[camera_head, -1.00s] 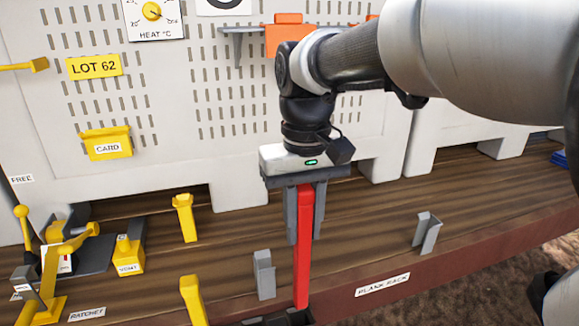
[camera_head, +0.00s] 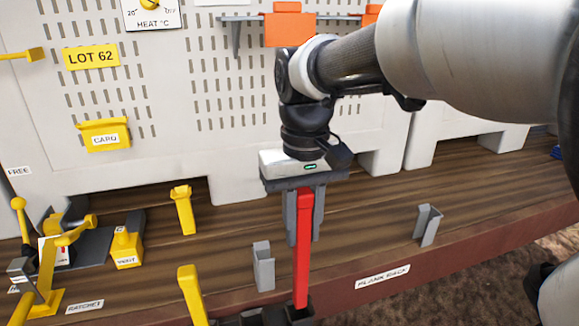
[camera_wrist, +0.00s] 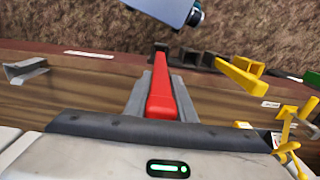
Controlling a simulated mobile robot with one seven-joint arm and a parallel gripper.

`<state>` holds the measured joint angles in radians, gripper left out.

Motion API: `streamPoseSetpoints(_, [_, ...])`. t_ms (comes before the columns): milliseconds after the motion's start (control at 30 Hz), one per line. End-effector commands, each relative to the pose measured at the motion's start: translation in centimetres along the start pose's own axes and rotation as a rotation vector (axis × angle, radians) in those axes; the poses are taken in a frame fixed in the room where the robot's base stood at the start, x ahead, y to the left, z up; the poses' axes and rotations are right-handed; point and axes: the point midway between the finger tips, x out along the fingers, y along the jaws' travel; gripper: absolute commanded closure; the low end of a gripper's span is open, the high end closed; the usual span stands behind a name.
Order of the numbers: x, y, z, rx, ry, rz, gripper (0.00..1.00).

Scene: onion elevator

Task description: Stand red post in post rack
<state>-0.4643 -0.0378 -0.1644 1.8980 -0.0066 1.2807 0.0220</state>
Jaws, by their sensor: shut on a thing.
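The red post (camera_head: 303,265) is upright below my gripper (camera_head: 304,238), which is shut on its upper part. In the wrist view the post (camera_wrist: 162,95) runs away from between the grey fingers. The dark post rack (camera_head: 298,314) is at the bottom edge of the head view, mostly cut off. The post's lower end meets one of its dark sockets there. I cannot tell how deep the end sits. In the wrist view, dark rack sockets (camera_wrist: 193,57) show beside the far end of the post.
Yellow posts (camera_head: 193,294) stand to the left, with a yellow lever device (camera_head: 48,265) farther left. Grey upright brackets stand left (camera_head: 263,266) and right (camera_head: 428,225) of the post. A pegboard wall (camera_head: 225,150) is behind. Bare bench (camera_head: 365,245) lies to the right.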

Motion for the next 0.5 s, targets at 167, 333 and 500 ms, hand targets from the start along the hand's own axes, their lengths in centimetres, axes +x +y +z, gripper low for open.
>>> streamPoseSetpoints(167, [1.1, 0.0, 0.0, 0.0, 0.001, 0.0, 1.0])
streamPoseSetpoints(333, [2.0, 0.0, 0.0, 0.0, 0.001, 0.0, 1.0])
streamPoseSetpoints(500, [2.8, 0.0, 0.0, 0.0, 0.0, 0.0, 1.0])
